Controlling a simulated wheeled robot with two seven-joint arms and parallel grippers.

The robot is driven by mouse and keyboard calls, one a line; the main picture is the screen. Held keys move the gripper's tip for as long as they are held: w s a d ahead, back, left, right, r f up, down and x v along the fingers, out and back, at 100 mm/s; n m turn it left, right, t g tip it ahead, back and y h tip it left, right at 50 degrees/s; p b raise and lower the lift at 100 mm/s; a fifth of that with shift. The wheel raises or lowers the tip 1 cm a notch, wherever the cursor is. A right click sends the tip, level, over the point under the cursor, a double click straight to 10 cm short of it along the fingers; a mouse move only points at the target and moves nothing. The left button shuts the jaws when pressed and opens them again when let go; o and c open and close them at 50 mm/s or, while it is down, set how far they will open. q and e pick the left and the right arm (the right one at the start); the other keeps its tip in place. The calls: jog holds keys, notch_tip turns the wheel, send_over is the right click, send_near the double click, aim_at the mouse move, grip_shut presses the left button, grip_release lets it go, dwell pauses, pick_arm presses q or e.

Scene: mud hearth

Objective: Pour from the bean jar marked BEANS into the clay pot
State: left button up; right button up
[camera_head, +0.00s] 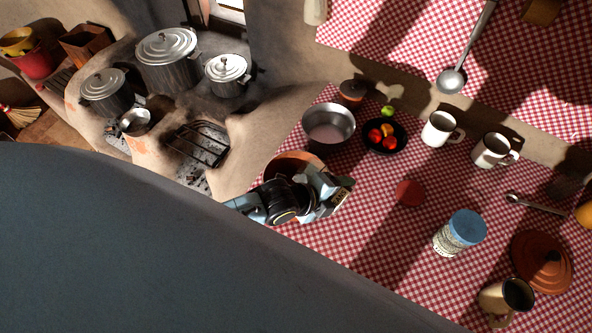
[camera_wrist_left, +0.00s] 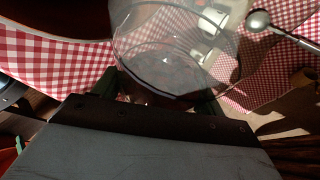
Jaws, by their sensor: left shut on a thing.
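My left gripper (camera_head: 318,194) is shut on a clear glass jar, taken as the bean jar (camera_wrist_left: 165,45), which fills the middle of the left wrist view. In the head view the gripper mostly hides the jar; a small pale label patch shows, but I cannot read it. I cannot make out beans inside. The clay pot (camera_head: 288,160) is an orange-brown round vessel at the table's left edge, partly hidden by my gripper, which is over its near side. Its dark side seems to show at the top left of the left wrist view (camera_wrist_left: 50,22). My right gripper is out of view.
A metal bowl (camera_head: 328,124) and black fruit bowl (camera_head: 383,147) stand behind the pot. White mugs (camera_head: 438,130), a red lid (camera_head: 410,192), a blue-lidded jar (camera_head: 458,234), a terracotta lid (camera_head: 541,262) and a tan mug (camera_head: 505,298) occupy the checked table. The stove is left.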

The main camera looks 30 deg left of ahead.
pick_arm(q)
jog(key=shift+w+a+r+h, duration=0.1)
jog(key=shift+r+h, duration=0.2)
jog(key=shift+r, duration=0.2)
jog(key=shift+a+r+n+h, duration=0.15)
jog(key=shift+r+n+h, duration=0.25)
jog(key=shift+r+h, duration=0.15)
jog(key=shift+a+r+n+h, duration=0.25)
jog(key=shift+r+n+h, duration=0.1)
jog(key=shift+r, duration=0.2)
dwell(0.6)
jog(key=shift+w+a+r+h+b, duration=0.1)
jog(key=shift+a+r+h+b, duration=0.05)
jog(key=shift+r+h+b, duration=0.2)
jog(key=shift+a+r+n+h+b, duration=0.25)
jog(key=shift+r+n+b, duration=0.1)
jog(key=shift+n+b, duration=0.15)
dwell(0.4)
jog(key=shift+w+a+r+n+h+b, duration=0.2)
jog(key=shift+a+r+h+b, duration=0.25)
jog(key=shift+b, duration=0.55)
dwell(0.5)
jog(key=shift+a+r+n+t+h+b, duration=0.3)
jog(key=shift+a+r+n+h+b, duration=0.35)
jog(key=shift+b, duration=1.75)
dwell(0.3)
